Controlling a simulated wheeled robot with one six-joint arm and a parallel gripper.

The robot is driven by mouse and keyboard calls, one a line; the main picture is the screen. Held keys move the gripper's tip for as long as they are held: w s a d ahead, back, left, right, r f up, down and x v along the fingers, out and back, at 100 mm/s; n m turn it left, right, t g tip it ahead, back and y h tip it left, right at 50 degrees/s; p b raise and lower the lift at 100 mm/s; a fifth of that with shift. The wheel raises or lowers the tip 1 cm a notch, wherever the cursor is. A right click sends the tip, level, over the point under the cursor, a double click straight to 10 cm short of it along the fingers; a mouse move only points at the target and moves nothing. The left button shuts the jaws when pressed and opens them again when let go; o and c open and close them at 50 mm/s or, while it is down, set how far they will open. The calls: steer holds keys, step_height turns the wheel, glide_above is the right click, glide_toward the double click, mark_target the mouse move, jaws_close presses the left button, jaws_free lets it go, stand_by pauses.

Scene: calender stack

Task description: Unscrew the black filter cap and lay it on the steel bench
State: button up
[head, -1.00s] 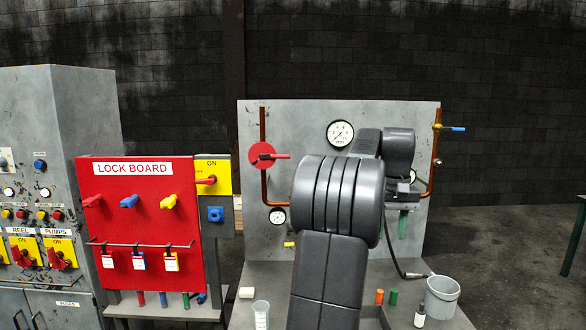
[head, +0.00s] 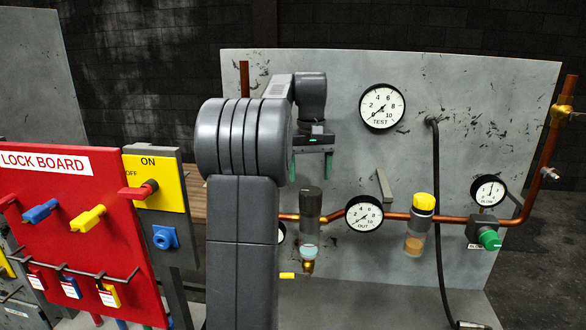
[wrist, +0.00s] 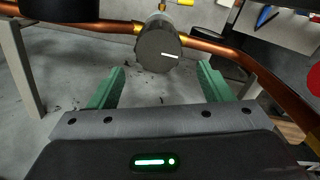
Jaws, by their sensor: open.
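The black filter cap (head: 311,200) tops an upright filter on the copper pipe, with a pale ring and brass fitting below it. In the wrist view the cap (wrist: 158,47) is a dark disc with a white mark, seen end-on. My gripper (head: 310,168) points down just above the cap, its green fingers open and empty. In the wrist view my gripper (wrist: 162,70) has a finger to either side of the cap's line, apart from it. The steel bench (head: 375,300) lies below the panel.
A yellow-capped filter (head: 423,205), an OUT gauge (head: 364,214) and a green knob (head: 489,239) sit along the pipe to the right. A yellow handle (head: 287,276) sticks out low on the left. A black hose (head: 439,220) hangs down the panel.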

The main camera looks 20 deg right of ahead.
mark_target(311, 190)
steer(key=shift+w+a, duration=0.1)
steer(key=shift+w, duration=0.05)
steer(key=shift+s+r+m, duration=0.3)
steer(key=shift+s+m, duration=0.1)
steer(key=shift+s, duration=0.5)
steer(key=shift+m, duration=0.4)
steer(key=shift+w+f+m, duration=0.15)
steer(key=shift+w+m, duration=0.15)
steer(key=shift+m, duration=0.8)
steer(key=shift+s+m, duration=0.15)
steer(key=shift+m, duration=0.95)
steer(key=m, duration=0.9)
steer(key=shift+m, duration=0.4)
steer(key=m, duration=0.5)
steer(key=shift+f+m, duration=0.35)
steer(key=shift+m, duration=0.15)
steer(key=shift+f+b, duration=1.15)
steer(key=shift+f, duration=1.95)
